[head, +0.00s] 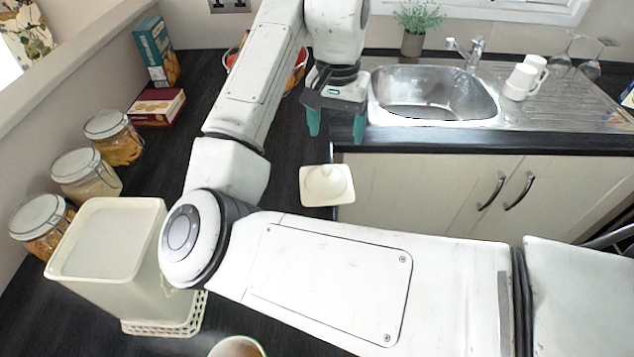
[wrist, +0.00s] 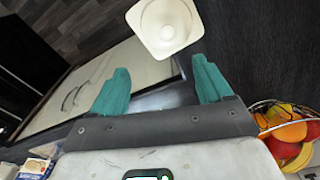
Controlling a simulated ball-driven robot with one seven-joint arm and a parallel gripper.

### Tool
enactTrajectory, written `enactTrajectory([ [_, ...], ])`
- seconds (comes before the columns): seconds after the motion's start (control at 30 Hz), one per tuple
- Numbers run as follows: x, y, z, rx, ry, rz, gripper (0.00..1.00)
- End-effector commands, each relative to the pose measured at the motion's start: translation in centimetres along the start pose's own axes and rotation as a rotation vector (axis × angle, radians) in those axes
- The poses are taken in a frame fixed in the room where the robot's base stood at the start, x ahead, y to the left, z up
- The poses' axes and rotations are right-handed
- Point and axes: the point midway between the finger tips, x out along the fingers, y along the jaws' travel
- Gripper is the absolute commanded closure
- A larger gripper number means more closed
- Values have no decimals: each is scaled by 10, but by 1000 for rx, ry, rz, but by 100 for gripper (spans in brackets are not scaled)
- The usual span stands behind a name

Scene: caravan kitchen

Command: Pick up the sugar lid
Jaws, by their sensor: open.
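The sugar lid (head: 327,185), a cream square lid with a round raised knob, lies knob up at the inner edge of the dark counter. It also shows at the top of the wrist view (wrist: 165,24). My gripper (head: 337,126) is open and empty, with its teal fingers pointing down. It is farther back than the lid, near the sink's left end, and apart from it. In the wrist view the lid lies beyond my fingertips (wrist: 161,76).
Glass jars (head: 88,175) and boxes (head: 157,106) line the left side. A fruit basket (wrist: 290,130) is near my gripper. The sink (head: 435,95) is right. A cup (head: 237,346) stands at the front.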

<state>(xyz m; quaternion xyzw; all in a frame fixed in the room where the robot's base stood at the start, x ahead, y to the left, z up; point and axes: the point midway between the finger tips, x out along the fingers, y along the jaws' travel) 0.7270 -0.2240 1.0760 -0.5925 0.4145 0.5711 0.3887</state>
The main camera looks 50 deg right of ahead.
Motion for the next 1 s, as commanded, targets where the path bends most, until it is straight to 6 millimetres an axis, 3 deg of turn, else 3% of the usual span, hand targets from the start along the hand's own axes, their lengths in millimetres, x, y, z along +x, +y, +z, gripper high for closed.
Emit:
enactTrajectory([
  [0.17,4,-7,8,3,-47,-11,21],
  [0.4,39,-7,11,2,-48,-8,21],
  [0.67,58,-8,12,3,-48,-11,21],
  [1.0,100,-11,16,2,-47,-12,21],
])
